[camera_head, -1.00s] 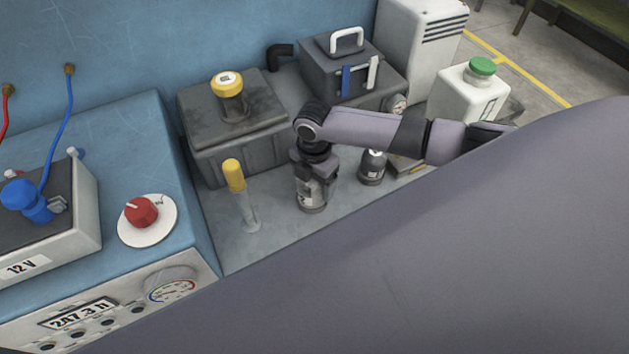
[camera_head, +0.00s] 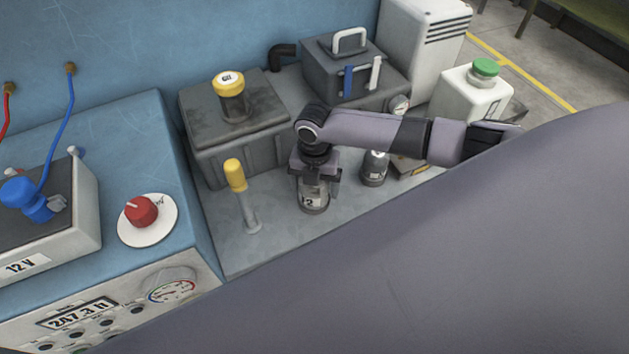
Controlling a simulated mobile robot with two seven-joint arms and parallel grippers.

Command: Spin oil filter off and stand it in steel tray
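My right gripper (camera_head: 315,182) points straight down onto a grey can with a pale label, which I take for the oil filter (camera_head: 313,204). The fingers sit around its upper part and appear shut on it. The can is upright; its top is hidden by the gripper, and I cannot tell whether its base is free of the surface below. I cannot pick out a steel tray; a large grey part of my own body hides the lower right. My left gripper is not in view.
A yellow-handled tool (camera_head: 239,190) stands left of the can. A small dark bottle (camera_head: 375,168) stands to its right. Behind are a grey box with a yellow cap (camera_head: 229,84) and a dark handled case (camera_head: 340,80). A white green-capped container (camera_head: 466,99) stands at right.

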